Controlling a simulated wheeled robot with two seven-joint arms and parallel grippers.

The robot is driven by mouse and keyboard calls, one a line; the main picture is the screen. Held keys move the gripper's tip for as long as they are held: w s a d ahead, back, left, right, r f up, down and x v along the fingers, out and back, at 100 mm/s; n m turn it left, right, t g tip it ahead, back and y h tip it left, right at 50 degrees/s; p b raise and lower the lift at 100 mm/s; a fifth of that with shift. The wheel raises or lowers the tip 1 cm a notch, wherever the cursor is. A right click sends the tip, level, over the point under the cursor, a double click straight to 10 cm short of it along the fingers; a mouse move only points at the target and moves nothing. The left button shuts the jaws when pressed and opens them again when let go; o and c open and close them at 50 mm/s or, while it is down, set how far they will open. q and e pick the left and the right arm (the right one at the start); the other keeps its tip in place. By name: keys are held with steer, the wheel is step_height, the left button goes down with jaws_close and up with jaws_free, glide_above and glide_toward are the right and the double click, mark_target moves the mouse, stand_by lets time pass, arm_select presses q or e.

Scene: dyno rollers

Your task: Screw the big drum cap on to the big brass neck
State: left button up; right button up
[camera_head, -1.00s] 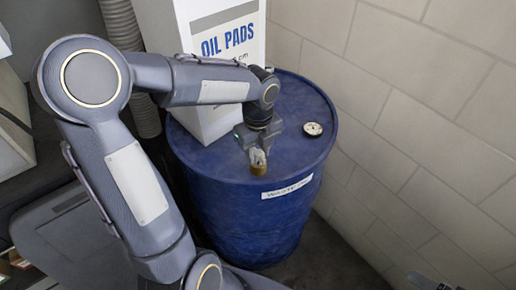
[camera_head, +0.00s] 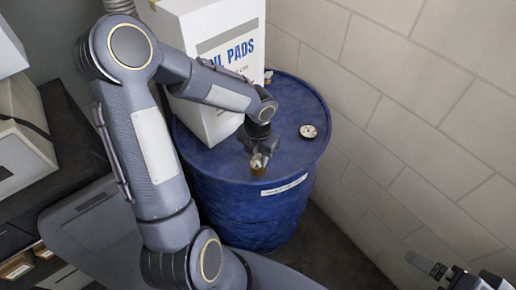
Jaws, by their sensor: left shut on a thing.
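The blue drum (camera_head: 230,196) stands upright against the wall. The brass neck (camera_head: 257,172) shows as a small gold-brown piece near the front of its lid. My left gripper (camera_head: 259,160) points down right above the neck and is shut on a small pale piece, which I take to be the big drum cap. The fingers hide much of it, and I cannot tell whether it touches the neck or sits level. My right gripper (camera_head: 430,266) is partly in view at the bottom right, away from the drum; its opening is unclear.
A white box marked with blue "PADS" lettering (camera_head: 213,122) stands on the lid's left, close to my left forearm. A round pale disc with dark marks (camera_head: 308,131) lies on the lid's right. A small item (camera_head: 268,77) sits at the back. A block wall (camera_head: 410,110) bounds the right.

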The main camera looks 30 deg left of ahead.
arm_select(q)
steer(key=m+p, duration=0.3)
steer(key=shift+r+m, duration=0.25)
steer(key=shift+m, duration=0.05)
steer(key=shift+w+f+m+p, duration=0.15)
steer(key=shift+m+p, duration=0.15)
steer(key=shift+m, duration=0.2)
steer(key=o, duration=1.1)
steer(key=shift+r, duration=3.85)
steer(key=shift+c, duration=0.8)
